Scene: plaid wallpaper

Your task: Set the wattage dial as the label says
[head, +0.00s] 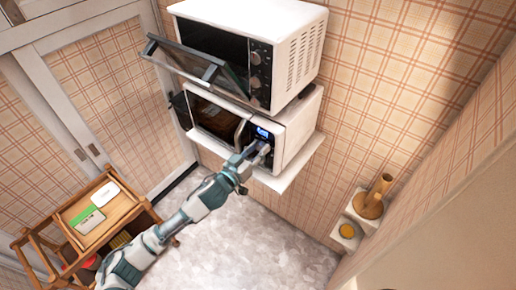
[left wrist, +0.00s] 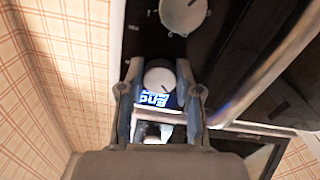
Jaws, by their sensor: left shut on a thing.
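A white microwave (head: 290,135) with a dark control panel and a lit blue display (head: 262,132) stands on a wall shelf. My left gripper (head: 262,149) is at this panel, just below the display. In the left wrist view its fingers (left wrist: 159,82) are shut on a round pale dial (left wrist: 160,73), one on each side. The blue display (left wrist: 154,98) lies beside that dial, with digits too small to read surely. A second dial (left wrist: 183,14) is at the top of that view, apart from the fingers. My right gripper is out of view.
A second oven (head: 280,35) sits above, its glass door (head: 185,62) hanging open over my arm's side. A wooden cart (head: 125,208) at lower left carries a white card with a green part (head: 90,220). Small wall shelves hold a brown vase (head: 373,197).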

